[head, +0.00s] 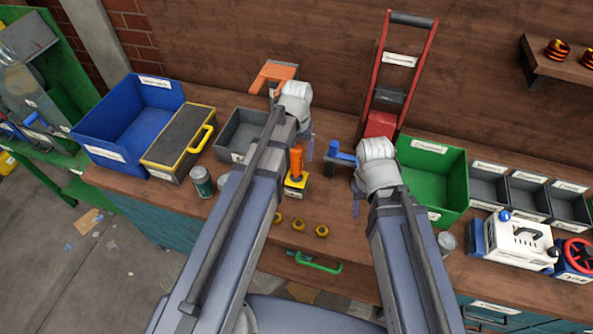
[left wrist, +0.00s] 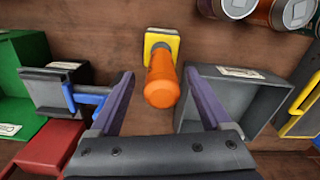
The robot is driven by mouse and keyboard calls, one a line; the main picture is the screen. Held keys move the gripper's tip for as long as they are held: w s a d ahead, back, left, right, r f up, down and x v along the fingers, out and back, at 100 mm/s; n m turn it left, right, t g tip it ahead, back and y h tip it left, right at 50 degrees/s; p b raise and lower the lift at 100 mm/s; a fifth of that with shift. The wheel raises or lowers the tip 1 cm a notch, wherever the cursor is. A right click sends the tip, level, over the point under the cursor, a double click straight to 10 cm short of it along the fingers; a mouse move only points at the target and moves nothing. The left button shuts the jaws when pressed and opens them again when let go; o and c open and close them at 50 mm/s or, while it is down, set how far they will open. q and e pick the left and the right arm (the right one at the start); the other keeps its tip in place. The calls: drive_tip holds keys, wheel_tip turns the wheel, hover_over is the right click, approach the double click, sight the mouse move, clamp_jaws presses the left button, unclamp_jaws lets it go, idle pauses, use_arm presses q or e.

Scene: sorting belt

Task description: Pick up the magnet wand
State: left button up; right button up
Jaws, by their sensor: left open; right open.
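The magnet wand (head: 296,162) stands upright on the bench, with an orange handle and a yellow square base. It also shows in the left wrist view (left wrist: 162,82), its handle pointing toward the camera. My left gripper (head: 304,146) is open and empty. In the left wrist view its two purple fingers (left wrist: 158,84) stand apart on either side of the handle, not closed on it. In the head view my left arm hides part of this gripper. My right gripper (head: 357,205) is open and empty, to the right of the wand; its wrist partly hides it.
A blue-handled tool (head: 341,154) lies beside my right wrist. A grey bin (head: 234,155) is left of the wand and a green bin (head: 431,180) is at the right. Several yellow nuts (head: 299,225) lie near the front edge. A red hand truck (head: 423,70) stands behind.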

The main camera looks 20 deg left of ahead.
sight(296, 167)
use_arm(q)
wheel_tip(296, 167, down, 4)
drive_tip(key=b, duration=0.3)
drive_tip(key=shift+w+a, duration=0.1)
drive_tip(key=shift+r, duration=0.1)
drive_tip(key=shift+r, duration=0.1)
drive_tip(key=shift+c, duration=0.3)
clamp_jaws()
